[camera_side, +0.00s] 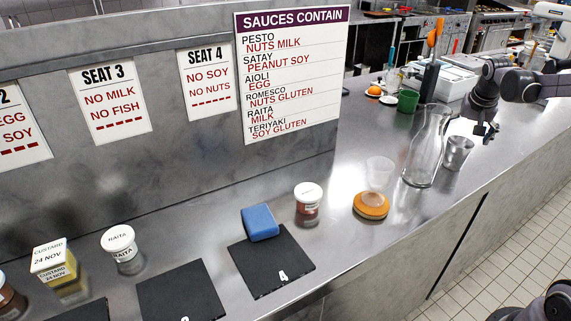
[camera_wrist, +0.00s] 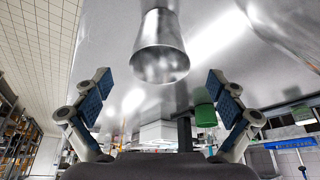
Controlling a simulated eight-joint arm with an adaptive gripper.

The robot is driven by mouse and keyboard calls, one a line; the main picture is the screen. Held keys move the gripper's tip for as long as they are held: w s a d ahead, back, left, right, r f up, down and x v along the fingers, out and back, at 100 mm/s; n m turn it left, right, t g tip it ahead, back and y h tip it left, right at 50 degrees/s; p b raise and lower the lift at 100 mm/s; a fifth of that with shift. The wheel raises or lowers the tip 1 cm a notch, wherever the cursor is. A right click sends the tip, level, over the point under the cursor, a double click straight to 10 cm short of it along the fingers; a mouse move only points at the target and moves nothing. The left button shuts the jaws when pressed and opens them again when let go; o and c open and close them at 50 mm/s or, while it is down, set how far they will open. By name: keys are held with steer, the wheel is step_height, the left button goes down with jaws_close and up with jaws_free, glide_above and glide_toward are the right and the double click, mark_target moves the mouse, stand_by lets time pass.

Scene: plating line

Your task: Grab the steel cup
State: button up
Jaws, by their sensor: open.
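The steel cup (camera_side: 457,152) stands on the steel counter at the right, just right of a tall glass carafe. In the wrist view the steel cup (camera_wrist: 160,50) is at the top centre, its open rim towards the camera. My gripper (camera_side: 484,130) is above the counter, behind and to the right of the cup in the side view. In the wrist view my gripper (camera_wrist: 158,88) is open, with one blue-padded finger on each side. Nothing is between the fingers, and the cup is beyond the fingertips.
The glass carafe (camera_side: 427,146) stands close left of the cup. A green cup (camera_side: 408,101) is behind it. Black mats (camera_side: 271,262) and a blue sponge (camera_side: 260,222) are farther left. The counter's front edge is right of the cup.

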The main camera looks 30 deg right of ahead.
mark_target(460, 145)
steer(key=shift+x, duration=2.25)
steer(key=c, duration=1.3)
